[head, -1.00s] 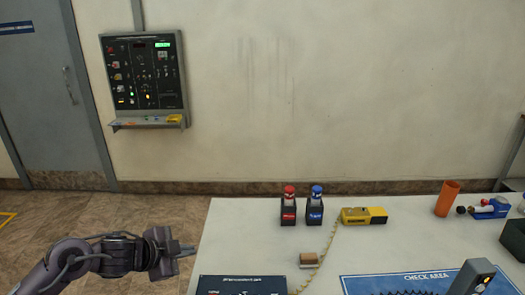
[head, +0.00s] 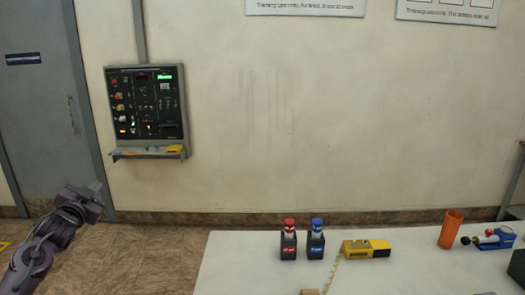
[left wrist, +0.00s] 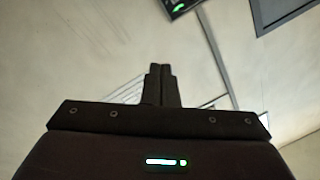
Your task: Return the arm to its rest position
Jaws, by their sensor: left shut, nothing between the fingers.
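My left gripper (head: 97,187) is in the lower left of the head view, on my left arm coming up from the bottom left corner. It is raised in front of the grey door and points up and to the right, clear of the table. In the left wrist view the two dark fingers (left wrist: 160,84) are together with nothing between them. My right gripper is not in view.
A wall control panel (head: 146,103) with a small shelf hangs beside the door (head: 40,100). The white table (head: 235,265) bears a red-capped bottle (head: 289,240), a blue-capped bottle (head: 316,240), a yellow device (head: 366,248) and an orange cup (head: 450,230). The floor left of the table is clear.

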